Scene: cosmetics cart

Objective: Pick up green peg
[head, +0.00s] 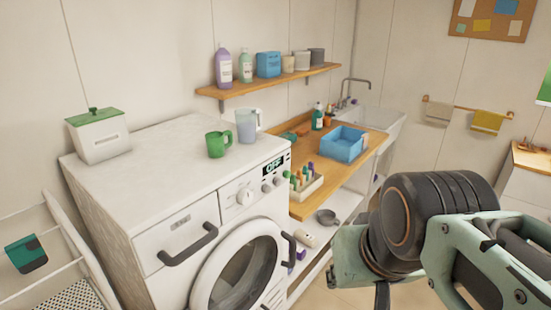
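A pale peg rack (306,188) stands on the wooden worktop just right of the washing machine. Several small pegs with coloured tops stand upright in it, among them green, orange and purple ones. A green peg (288,175) shows at the rack's left end, close to the machine's edge. The pegs are small in this view, and their lower parts are partly hidden. My arm fills the lower right, well apart from the rack. Its gripper fingers do not show.
The white washing machine (180,165) carries a green mug (218,144), a clear jug (248,125) and a green-lidded box (98,135). A blue basin (343,144) sits behind the rack. A shelf (270,84) with bottles hangs above. A grey pan (327,217) lies on the lower shelf.

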